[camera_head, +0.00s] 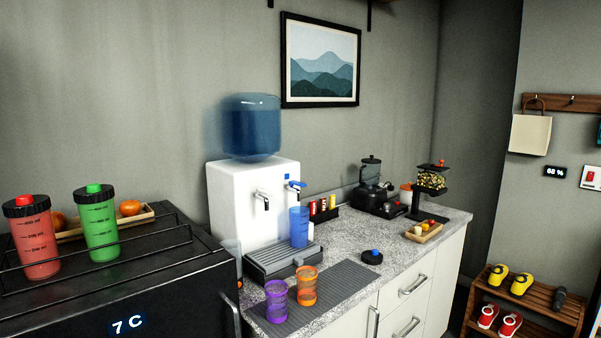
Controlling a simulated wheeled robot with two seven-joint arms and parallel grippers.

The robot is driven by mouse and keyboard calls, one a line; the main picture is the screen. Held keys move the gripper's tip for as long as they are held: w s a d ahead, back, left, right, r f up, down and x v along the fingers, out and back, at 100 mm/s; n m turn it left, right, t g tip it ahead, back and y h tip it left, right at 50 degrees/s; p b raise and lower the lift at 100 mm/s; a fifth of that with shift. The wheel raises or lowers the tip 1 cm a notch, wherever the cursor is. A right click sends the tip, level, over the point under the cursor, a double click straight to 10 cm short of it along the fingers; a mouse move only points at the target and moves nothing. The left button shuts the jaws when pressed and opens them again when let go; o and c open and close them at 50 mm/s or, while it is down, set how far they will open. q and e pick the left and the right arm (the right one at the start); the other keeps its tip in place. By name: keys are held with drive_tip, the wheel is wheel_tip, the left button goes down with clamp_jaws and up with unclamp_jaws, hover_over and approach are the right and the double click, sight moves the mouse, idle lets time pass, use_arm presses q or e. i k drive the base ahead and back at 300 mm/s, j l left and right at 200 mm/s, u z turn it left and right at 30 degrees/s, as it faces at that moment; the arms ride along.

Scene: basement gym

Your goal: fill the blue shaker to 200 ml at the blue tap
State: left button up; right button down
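The blue shaker (299,228) is see-through, has no lid and stands upright on the drip tray (270,263) of the white water dispenser (231,190). It is below the blue tap (296,185), the right one of two taps. Its water level and marks are too small to read. A black lid with a blue button (372,256) lies on the counter to the right. Neither of my grippers is in view.
A purple shaker (276,301) and an orange shaker (306,286) stand on the grey mat (340,291) in front. Red (34,243) and green (100,228) lidded shakers stand on the black fridge (150,275). The counter's right middle is mostly clear.

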sight(291, 183)
drive_tip(key=i+l+u, duration=0.1)
drive_tip(key=i+l, duration=0.2)
drive_tip(key=i+l+u, duration=0.1)
drive_tip(key=i+l, duration=0.15)
drive_tip(key=i+l+u, duration=0.1)
drive_tip(key=i+l, duration=0.15)
drive_tip(key=l, duration=0.2)
drive_tip(key=i+l+u, duration=0.15)
drive_tip(key=l, duration=0.25)
drive_tip(key=i+l+u, duration=0.1)
drive_tip(key=i+l, duration=0.2)
drive_tip(key=l, duration=0.1)
